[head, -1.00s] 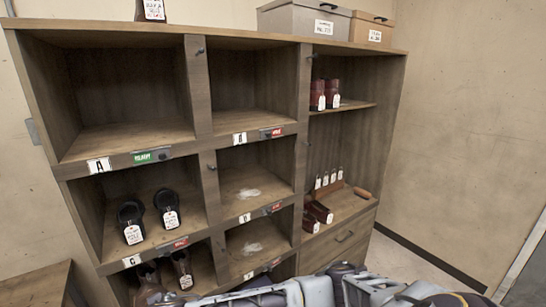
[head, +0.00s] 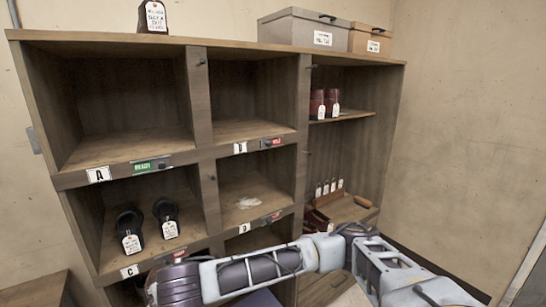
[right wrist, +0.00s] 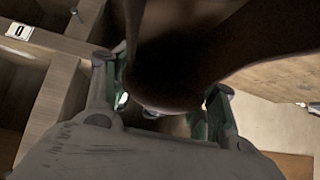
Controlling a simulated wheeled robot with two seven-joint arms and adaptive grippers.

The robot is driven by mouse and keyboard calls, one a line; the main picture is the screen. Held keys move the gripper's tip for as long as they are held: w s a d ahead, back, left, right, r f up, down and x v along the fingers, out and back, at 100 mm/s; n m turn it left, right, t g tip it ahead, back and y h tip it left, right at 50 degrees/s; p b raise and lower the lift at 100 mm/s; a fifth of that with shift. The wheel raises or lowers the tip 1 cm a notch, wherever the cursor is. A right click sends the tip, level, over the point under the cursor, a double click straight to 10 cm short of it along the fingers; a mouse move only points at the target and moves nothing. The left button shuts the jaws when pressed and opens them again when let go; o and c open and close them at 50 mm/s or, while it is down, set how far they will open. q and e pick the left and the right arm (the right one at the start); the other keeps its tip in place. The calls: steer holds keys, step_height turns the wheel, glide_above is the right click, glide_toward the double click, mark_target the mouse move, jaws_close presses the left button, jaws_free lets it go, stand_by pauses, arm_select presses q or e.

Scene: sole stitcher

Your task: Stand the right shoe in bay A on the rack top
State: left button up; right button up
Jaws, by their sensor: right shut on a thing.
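Bay A is the empty upper-left compartment, with the A label (head: 98,174) and a green sign reading READY (head: 150,165) on its front edge. A dark shoe with a white tag (head: 153,17) stands on the rack top (head: 90,37), cut off by the upper edge of the head view. My right gripper (right wrist: 168,98) is shut on a dark brown shoe (right wrist: 165,65), which fills the upper middle of the right wrist view; its full shape is cut off. In the head view my right arm crosses the lower part, but its fingers are out of frame. My left gripper is not in view.
Two black shoes (head: 130,222) with tags stand in bay C. Bays B and D, with red signs, hold no shoes. Grey (head: 304,27) and tan (head: 371,38) boxes sit on the rack top at right. Reddish-brown items (head: 317,103) stand on the right shelf. The rack top's middle is clear.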

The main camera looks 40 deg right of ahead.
steer(key=shift+m+h, duration=0.4)
steer(key=s+d+r, duration=0.3)
steer(key=d+r, duration=0.4)
steer(key=r, duration=1.6)
steer(key=s+d+r, duration=0.3)
steer(key=d+r, duration=0.5)
steer(key=r, duration=1.5)
steer(key=s+d+r, duration=0.3)
steer(key=d+r, duration=0.5)
steer(key=r, duration=1.5)
steer(key=shift+s+r, duration=0.1)
steer(key=shift+r, duration=0.2)
steer(key=shift+s+d+r, duration=0.2)
steer(key=shift+d+r, duration=0.2)
steer(key=shift+r, duration=0.95)
steer(key=shift+s+d+r, duration=0.15)
steer(key=shift+d+r, duration=0.3)
steer(key=shift+r, duration=0.9)
steer(key=shift+s+d+r, duration=0.2)
steer(key=shift+d+r, duration=0.2)
steer(key=shift+r, duration=0.95)
